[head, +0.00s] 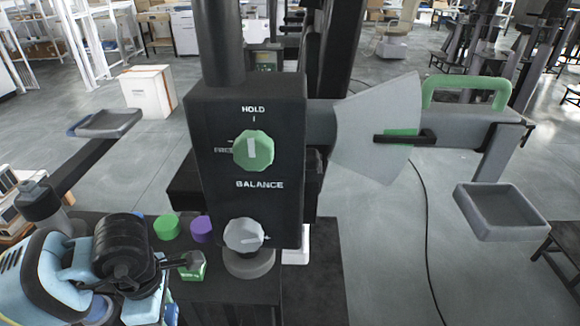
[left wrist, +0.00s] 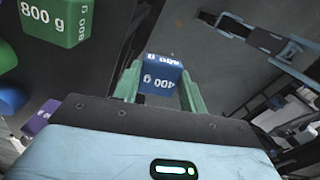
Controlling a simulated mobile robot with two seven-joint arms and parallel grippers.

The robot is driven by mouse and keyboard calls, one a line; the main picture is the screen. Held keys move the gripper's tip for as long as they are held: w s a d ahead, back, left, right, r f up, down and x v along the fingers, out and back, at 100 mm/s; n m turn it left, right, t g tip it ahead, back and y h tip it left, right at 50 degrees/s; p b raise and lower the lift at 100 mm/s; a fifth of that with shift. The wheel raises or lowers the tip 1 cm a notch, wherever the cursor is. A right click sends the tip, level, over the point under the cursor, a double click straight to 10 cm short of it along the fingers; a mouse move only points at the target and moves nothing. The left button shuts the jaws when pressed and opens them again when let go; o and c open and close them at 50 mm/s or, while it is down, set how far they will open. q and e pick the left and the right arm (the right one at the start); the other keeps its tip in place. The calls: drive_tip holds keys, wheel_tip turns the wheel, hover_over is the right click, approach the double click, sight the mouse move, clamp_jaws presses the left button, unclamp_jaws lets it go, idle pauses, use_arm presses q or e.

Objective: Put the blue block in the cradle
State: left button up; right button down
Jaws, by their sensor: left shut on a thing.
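The blue block (left wrist: 162,72), marked 400 g, is between the two green fingers of my left gripper (left wrist: 160,88) in the left wrist view. The gripper is shut on it. In the head view my left arm is at the bottom left, and its own body hides most of the gripper and block. Two shallow grey trays show: one (head: 106,124) at the left on a dark arm, one (head: 505,228) hanging at the right below the lever. Both look empty. I cannot tell which is the cradle. My right gripper is not in view.
The dark column box has a green HOLD/FREE knob (head: 253,150) and a grey BALANCE knob (head: 244,236). A green handle (head: 466,84) tops the lever.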

use_arm(q)
drive_tip(key=m, duration=0.5)
drive_tip(key=shift+f+m, duration=0.15)
drive_tip(key=shift+m, duration=0.25)
drive_tip(key=m, duration=0.5)
drive_tip(key=shift+w+f, duration=0.1)
drive_tip(key=shift+f, duration=0.15)
drive_tip(key=m, duration=0.5)
drive_tip(key=shift+d+f+m, duration=0.1)
drive_tip(key=shift+f+m, duration=0.1)
drive_tip(key=shift+m, duration=0.1)
drive_tip(key=m, duration=0.3)
drive_tip(key=shift+f+m, duration=0.15)
drive_tip(key=shift+m, duration=0.15)
